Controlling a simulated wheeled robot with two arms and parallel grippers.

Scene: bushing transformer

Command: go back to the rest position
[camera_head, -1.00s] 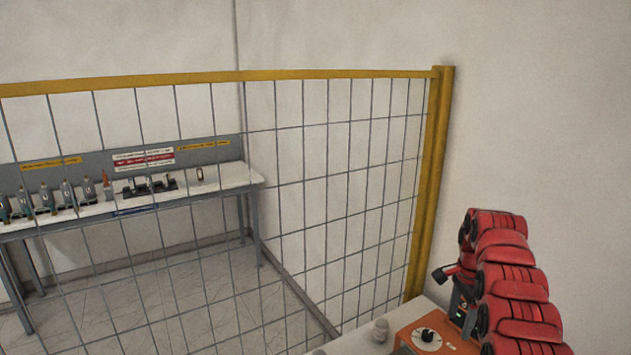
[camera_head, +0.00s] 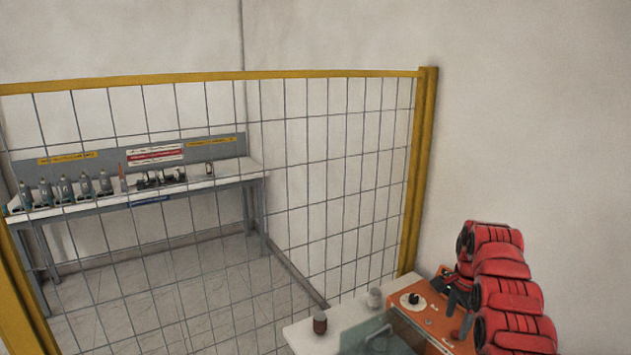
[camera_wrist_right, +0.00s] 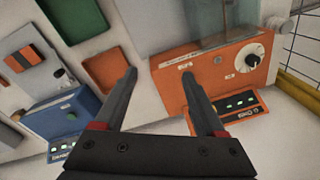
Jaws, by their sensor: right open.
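My right arm is the red, jointed one at the lower right of the head view. My right gripper (camera_head: 456,295) is at its front end, beside and over the orange device (camera_head: 428,311) with a black knob. In the right wrist view my right gripper (camera_wrist_right: 158,98) shows two dark fingers spread apart, with nothing between them. Beyond the fingers the orange device (camera_wrist_right: 215,75) with a white dial stands on the white bench. My left gripper is not in view.
A yellow-framed mesh fence (camera_head: 425,170) stands behind the white bench (camera_head: 303,333). In the wrist view a blue device (camera_wrist_right: 62,116) and trays lie left. A table (camera_head: 225,181) stands beyond the fence.

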